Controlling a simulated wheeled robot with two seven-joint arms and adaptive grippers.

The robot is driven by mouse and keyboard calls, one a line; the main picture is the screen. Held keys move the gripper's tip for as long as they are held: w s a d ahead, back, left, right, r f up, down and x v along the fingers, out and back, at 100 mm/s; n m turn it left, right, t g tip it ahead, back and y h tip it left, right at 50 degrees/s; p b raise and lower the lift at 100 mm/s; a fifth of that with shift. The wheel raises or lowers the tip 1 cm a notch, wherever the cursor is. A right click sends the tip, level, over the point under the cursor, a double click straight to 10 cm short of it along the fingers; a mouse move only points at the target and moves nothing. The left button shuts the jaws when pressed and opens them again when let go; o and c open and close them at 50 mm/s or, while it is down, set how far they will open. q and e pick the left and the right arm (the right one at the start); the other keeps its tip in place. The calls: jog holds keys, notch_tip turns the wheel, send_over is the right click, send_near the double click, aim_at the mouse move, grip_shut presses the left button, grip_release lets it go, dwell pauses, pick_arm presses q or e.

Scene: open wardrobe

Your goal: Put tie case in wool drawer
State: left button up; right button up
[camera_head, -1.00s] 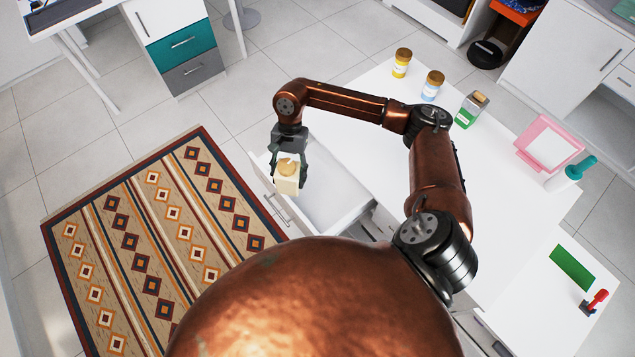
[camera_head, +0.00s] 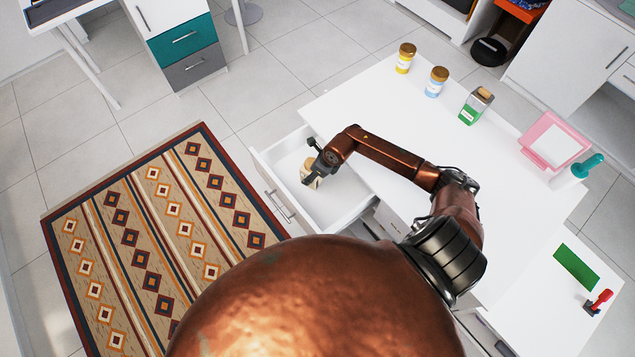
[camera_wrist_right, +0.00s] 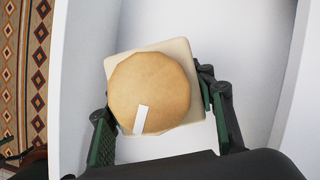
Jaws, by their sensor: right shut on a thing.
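A small cream case with a round tan lid (camera_wrist_right: 150,90), which I take as the tie case, is in my right gripper (camera_head: 313,170). The gripper's dark fingers are on both sides of it in the wrist view. The case (camera_head: 311,182) is over or inside an open white drawer (camera_head: 348,192); I cannot tell if it touches the drawer's floor. The drawer looks otherwise empty, and no label shows that it is the wool drawer. My left gripper is not in view.
The drawer slides out from under a white table (camera_head: 400,130). On the table are a yellow jar (camera_head: 405,58), a blue jar (camera_head: 436,82), a green box (camera_head: 476,105) and a pink frame (camera_head: 553,142). A patterned rug (camera_head: 150,230) lies left of the drawer.

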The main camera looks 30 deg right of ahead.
jog(key=shift+f+b, duration=0.35)
jog(key=shift+f, duration=3.45)
jog(key=o, duration=1.3)
jog(key=shift+f, duration=0.1)
jog(key=shift+r, duration=0.25)
jog(key=p+v, duration=0.1)
jog(key=v, duration=1)
jog(key=shift+s+r, duration=0.25)
jog(key=shift+r, duration=0.05)
